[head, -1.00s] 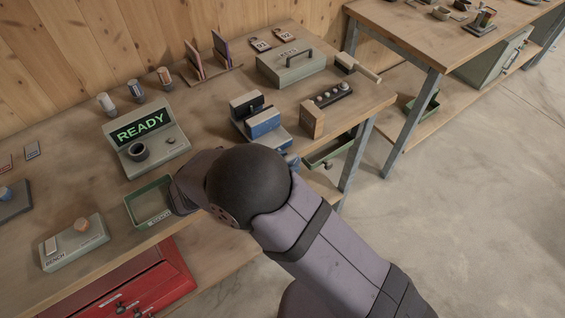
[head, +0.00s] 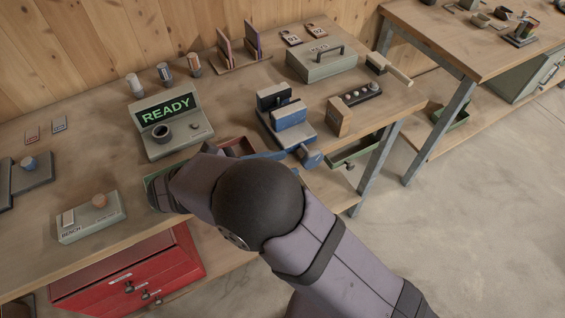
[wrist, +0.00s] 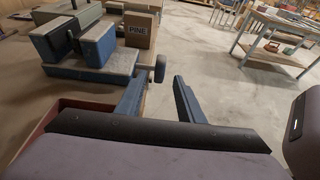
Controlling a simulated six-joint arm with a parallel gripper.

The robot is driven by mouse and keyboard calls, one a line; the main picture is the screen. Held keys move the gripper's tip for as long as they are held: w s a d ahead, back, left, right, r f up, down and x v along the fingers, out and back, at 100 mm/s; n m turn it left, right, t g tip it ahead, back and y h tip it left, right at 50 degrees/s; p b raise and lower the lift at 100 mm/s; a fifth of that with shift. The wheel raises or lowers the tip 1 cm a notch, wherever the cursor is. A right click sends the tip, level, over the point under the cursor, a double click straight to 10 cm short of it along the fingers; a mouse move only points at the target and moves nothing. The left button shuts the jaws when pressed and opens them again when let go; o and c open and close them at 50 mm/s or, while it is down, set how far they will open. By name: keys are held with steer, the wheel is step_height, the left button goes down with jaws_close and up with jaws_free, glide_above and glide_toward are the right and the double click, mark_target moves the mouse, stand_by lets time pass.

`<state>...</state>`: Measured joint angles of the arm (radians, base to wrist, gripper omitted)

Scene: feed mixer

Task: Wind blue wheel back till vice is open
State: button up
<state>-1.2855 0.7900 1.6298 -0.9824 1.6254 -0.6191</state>
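The blue vice (head: 288,116) stands near the bench's front edge, and its jaws and base also show in the wrist view (wrist: 97,42). A dark piece shows between the jaws; I cannot tell whether it is clamped. My gripper (wrist: 160,80) is open and empty, apart from the wheel. In the head view my arm hides most of the gripper.
A wooden block marked FINE (wrist: 138,38) stands beside the vice. A red tray (head: 238,146) and a green tray (head: 157,189) lie left of it near the front edge. A READY display (head: 168,120) stands behind them. Open floor is to the right.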

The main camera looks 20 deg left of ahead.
steer(key=w+d+r+m+g+h+p, duration=0.1)
steer(key=w+d+r+m+g+p, duration=0.15)
steer(key=w+d+r+p, duration=0.3)
steer(key=w+d+r+m+g+h+p, duration=0.2)
steer(key=w+d+r+m+p, duration=0.15)
steer(key=d+r, duration=0.4)
steer(key=s+d+r+m+g+y+p, duration=0.25)
steer(key=d+g+p, duration=0.25)
steer(key=d, duration=0.5)
steer(key=n+y+p, duration=0.1)
steer(key=n+y, duration=0.6)
steer(key=y, duration=0.4)
glide_above(316, 151)
steer(key=shift+g+h, duration=0.25)
step_height(316, 151, down, 9)
steer(key=shift+s+f, duration=0.1)
steer(key=shift+f, duration=0.05)
steer(key=shift+n, duration=0.75)
steer(key=shift+f+p, duration=1.3)
steer(key=shift+f, duration=2.4)
jaws_close()
